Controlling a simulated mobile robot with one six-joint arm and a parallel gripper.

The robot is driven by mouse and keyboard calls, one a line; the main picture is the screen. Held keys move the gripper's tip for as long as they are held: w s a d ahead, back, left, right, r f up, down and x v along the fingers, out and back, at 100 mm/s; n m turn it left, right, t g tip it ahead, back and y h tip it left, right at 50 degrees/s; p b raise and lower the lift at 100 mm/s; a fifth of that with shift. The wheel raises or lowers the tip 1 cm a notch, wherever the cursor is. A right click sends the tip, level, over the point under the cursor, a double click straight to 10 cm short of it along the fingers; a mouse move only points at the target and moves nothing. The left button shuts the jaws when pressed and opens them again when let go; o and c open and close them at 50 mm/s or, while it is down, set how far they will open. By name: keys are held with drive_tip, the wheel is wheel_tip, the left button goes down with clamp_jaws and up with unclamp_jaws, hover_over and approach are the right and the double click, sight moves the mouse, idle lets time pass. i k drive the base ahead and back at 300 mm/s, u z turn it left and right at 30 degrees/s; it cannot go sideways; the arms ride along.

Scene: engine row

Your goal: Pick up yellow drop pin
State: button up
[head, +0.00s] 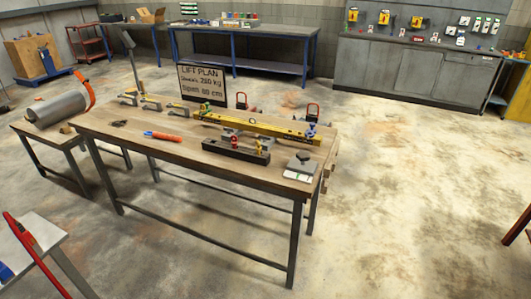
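On the wooden-topped table (185,150) in the middle lies a long black block (222,152) near the front edge. A small yellow piece (259,146) stands upright at the right part of the block and looks like the yellow drop pin, though it is too small to make out fully. Red pieces (234,142) stand to its left on the same block. My gripper is not in view.
A long yellow beam (255,126) lies just behind the block. A grey weight (301,160) is to the right, an orange-and-blue tool (162,136) to the left. A sign (202,84) stands behind. The floor (410,200) at right is clear.

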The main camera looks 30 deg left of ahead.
sight(258, 148)
drive_tip(key=u, duration=4.75)
drive_tip(key=i, duration=0.15)
drive_tip(key=z, duration=2.75)
drive_tip(key=i, duration=1)
drive_tip(key=u, duration=0.15)
drive_tip(key=k, duration=0.55)
drive_tip(key=u, duration=0.05)
